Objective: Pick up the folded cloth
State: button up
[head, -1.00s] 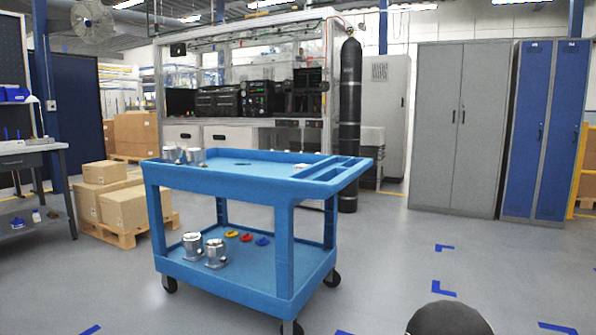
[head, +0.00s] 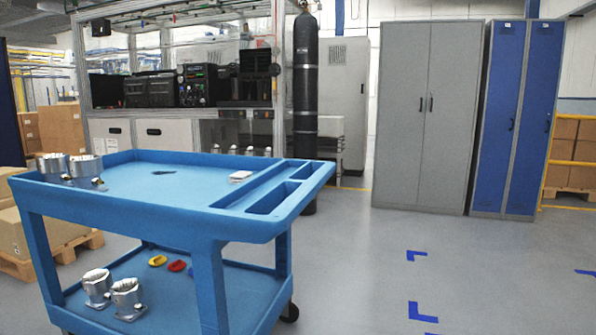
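A small white, flat item that looks like the folded cloth (head: 240,176) lies on the top shelf of the blue cart (head: 125,216). It sits near the right end of the shelf, beside the moulded compartments. It is small in the picture, so its folds cannot be made out. My gripper is not in view, so whether it is open or shut is not shown.
Metal housings (head: 84,169) stand at the cart's top left, and more (head: 126,297) on its lower shelf with coloured parts (head: 176,266). A dark tool (head: 164,171) lies on top. Lockers (head: 430,115) and a black cylinder (head: 305,100) stand behind. Floor right of the cart is clear.

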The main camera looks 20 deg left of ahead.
aim_at(237, 178)
jog(key=u, duration=0.25)
jog(key=i, duration=1.4)
jog(key=u, duration=0.65)
